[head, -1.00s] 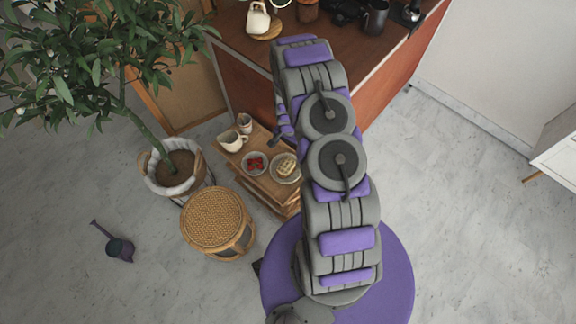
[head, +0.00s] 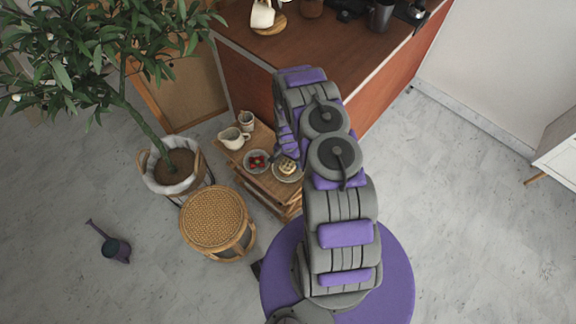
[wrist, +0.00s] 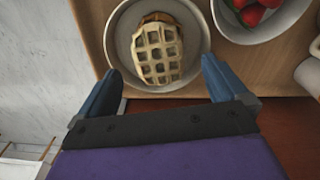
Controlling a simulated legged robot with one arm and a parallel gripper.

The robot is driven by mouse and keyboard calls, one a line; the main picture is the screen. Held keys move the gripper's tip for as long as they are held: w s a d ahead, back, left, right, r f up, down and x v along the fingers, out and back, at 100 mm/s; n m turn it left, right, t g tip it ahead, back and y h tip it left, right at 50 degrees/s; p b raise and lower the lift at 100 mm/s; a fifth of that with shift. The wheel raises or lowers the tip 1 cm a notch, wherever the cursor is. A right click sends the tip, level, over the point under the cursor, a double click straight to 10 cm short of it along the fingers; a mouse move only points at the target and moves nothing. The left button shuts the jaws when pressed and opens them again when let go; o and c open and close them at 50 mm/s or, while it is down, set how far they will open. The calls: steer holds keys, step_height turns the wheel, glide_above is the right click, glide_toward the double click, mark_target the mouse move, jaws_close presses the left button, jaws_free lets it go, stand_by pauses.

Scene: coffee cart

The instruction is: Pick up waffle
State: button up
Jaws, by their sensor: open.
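The waffle (wrist: 157,54) is golden with a square grid and lies on a pale round plate (wrist: 118,25) in the wrist view. In the head view the waffle (head: 287,167) is small, close to my arm, on the low wooden cart. My gripper (wrist: 158,72) is open and empty, its two blue fingers apart on either side of the plate's near part. The waffle lies between and beyond the fingertips, and no contact with it shows. In the head view the gripper is mostly hidden by my arm.
A bowl of strawberries (wrist: 257,18) stands right beside the plate. On the wooden cart (head: 275,186) are also a cream pitcher (head: 233,137) and a cup (head: 246,120). A wicker stool (head: 216,222) and a potted plant (head: 172,166) stand left; a counter (head: 330,50) rises behind.

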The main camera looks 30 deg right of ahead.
mark_target(289, 163)
step_height(289, 163, down, 4)
steer(key=shift+d+f+b, duration=0.1)
steer(key=shift+b, duration=0.55)
steer(key=shift+d, duration=0.35)
steer(key=shift+a, duration=0.45)
steer(key=c, duration=0.6)
steer(key=shift+d, duration=0.3)
steer(key=c, duration=0.5)
steer(key=shift+c, duration=0.2)
